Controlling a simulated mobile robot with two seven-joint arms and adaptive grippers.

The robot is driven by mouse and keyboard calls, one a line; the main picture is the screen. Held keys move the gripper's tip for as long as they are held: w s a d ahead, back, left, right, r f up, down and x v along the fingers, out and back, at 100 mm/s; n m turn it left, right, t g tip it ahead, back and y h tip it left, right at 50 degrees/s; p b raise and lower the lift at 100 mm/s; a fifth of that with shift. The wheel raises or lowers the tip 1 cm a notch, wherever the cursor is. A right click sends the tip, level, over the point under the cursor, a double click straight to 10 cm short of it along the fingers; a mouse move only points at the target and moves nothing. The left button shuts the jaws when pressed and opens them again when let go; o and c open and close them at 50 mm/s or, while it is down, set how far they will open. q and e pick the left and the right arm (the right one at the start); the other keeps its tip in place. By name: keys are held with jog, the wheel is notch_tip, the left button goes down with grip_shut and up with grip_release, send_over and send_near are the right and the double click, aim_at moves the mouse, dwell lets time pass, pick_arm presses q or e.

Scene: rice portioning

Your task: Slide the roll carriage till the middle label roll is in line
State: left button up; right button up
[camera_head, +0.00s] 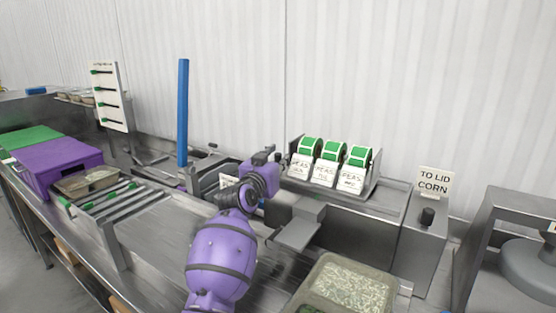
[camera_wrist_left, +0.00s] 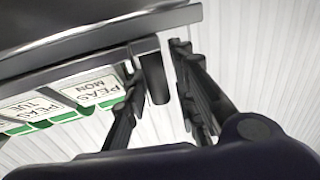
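The roll carriage (camera_head: 373,187) is a grey frame with three green-and-white label rolls side by side. The middle label roll (camera_head: 332,149) hangs out a printed white label. My left gripper (camera_head: 270,158) is at the carriage's left end. In the left wrist view a dark upright handle (camera_wrist_left: 156,78) stands between the two spread fingers of my left gripper (camera_wrist_left: 160,72). I cannot tell whether either finger touches it. Labels reading PEAS MON (camera_wrist_left: 92,90) and PEAS TUE (camera_wrist_left: 38,108) show beside it. My right gripper is out of view.
A tray of rice-like food (camera_head: 345,285) is at the front. A "TO LID CORN" sign (camera_head: 433,183) stands right of the carriage, above a black knob (camera_head: 428,216). A blue post (camera_head: 183,110) and a purple crate (camera_head: 55,168) are to the left.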

pick_arm(q)
jog(key=shift+r, duration=0.1)
jog(key=shift+s, duration=0.1)
jog(key=v, duration=1.2)
